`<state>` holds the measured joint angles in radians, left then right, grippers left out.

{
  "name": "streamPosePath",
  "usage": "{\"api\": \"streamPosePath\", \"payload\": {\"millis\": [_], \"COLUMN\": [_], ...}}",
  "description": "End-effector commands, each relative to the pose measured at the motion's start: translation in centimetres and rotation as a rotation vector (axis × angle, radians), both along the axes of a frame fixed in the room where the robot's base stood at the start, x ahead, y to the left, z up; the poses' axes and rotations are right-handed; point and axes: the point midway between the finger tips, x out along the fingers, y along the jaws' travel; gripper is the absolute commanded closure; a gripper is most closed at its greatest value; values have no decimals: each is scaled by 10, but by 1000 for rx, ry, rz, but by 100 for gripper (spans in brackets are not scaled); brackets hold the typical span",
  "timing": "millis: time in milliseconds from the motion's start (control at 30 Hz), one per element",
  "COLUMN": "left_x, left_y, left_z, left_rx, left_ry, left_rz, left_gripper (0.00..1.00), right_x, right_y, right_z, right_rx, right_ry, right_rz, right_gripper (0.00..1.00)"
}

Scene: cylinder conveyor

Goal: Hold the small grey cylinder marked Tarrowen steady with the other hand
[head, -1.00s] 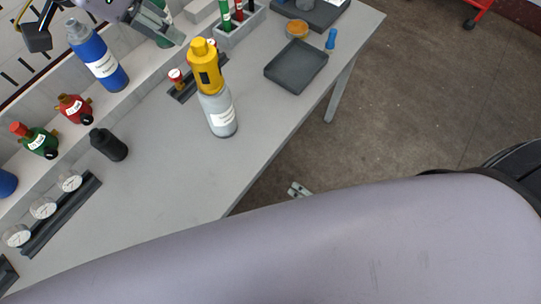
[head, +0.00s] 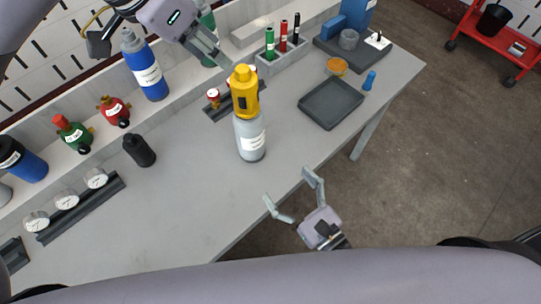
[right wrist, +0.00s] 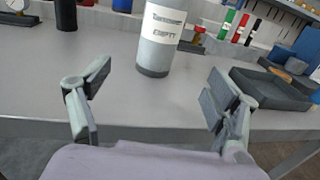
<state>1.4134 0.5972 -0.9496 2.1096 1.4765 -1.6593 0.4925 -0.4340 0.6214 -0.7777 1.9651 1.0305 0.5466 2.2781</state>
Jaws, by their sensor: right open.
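The small grey cylinder (head: 250,135) stands upright on the table, with a yellow valve head (head: 244,95) on top. In the right wrist view the cylinder (right wrist: 158,48) carries a white label reading "Tarrowen" and "EMPTY"; its top is cut off. My right gripper (head: 288,187) is open and empty by the table's front edge, below and right of the cylinder. In the right wrist view the cylinder stands beyond the gap between its fingers (right wrist: 160,97), not touched. My left gripper (head: 218,55) is beside the yellow head at upper left; its jaw opening and any contact are unclear.
A dark empty tray (head: 331,103) lies right of the cylinder. A black cylinder (head: 139,150) stands to its left. Blue (head: 146,68), red (head: 115,111) and green (head: 74,133) bottles line the back ledge. A gauge rack (head: 82,206) lies front left. The table between is clear.

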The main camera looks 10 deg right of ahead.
Motion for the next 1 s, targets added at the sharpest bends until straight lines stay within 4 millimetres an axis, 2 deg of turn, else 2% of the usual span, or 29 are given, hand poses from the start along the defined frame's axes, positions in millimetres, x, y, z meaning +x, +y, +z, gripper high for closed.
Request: {"api": "streamPosePath", "payload": {"millis": [600, 800, 1000], "left_x": [0, 0, 0], "left_y": [0, 0, 0], "left_z": [0, 0, 0], "left_rx": [0, 0, 0], "left_ry": [0, 0, 0], "left_rz": [0, 0, 0], "left_gripper": [67, 67, 67], "right_x": [107, 131, 140], "right_y": [56, 69, 74], "right_z": [0, 0, 0], "right_rx": [-1, -3, -4], "right_ry": [-4, -3, -2], "right_rz": [-1, -1, 1], "right_gripper": [17, 17, 17]}}
